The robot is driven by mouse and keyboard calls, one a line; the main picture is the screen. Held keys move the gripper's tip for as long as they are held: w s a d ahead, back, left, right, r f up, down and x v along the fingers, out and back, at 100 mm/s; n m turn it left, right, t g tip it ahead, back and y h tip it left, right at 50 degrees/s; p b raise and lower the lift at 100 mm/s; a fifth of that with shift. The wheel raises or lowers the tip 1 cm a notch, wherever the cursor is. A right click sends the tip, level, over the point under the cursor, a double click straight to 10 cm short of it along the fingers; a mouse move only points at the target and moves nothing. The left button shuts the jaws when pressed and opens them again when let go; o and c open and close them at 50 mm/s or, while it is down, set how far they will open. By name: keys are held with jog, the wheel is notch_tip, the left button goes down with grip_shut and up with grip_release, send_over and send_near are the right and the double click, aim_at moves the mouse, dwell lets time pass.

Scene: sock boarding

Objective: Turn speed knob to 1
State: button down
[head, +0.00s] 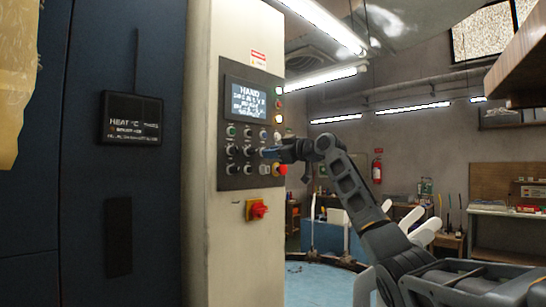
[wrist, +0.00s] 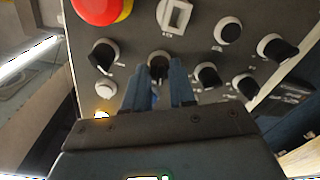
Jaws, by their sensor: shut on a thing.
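The control panel (head: 222,160) stands on the cream machine column and carries several black rotary knobs with pale rings. My gripper (head: 271,153) is at the panel's right side, in front of the knobs. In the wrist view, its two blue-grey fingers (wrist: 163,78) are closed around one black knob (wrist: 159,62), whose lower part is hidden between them. Which number this knob points to cannot be read. The small labels are illegible, so I cannot confirm which knob is the speed knob.
Other knobs (wrist: 207,75) sit close on either side of the fingers. A red mushroom button (wrist: 98,8) is near the gripper. The panel has a lit screen (head: 248,98). A red switch (head: 257,209) on a yellow plate is below.

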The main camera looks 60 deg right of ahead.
jog(key=shift+n+b, duration=1.25)
jog(key=shift+n, duration=2.15)
jog(key=c, duration=0.9)
grip_release()
jog(key=shift+c, duration=0.2)
jog(key=s+a+b, duration=0.1)
jog(key=s, duration=0.6)
jog(key=shift+s+a+b, duration=0.35)
jog(key=shift+b, duration=0.05)
jog(key=shift+s+r, duration=0.1)
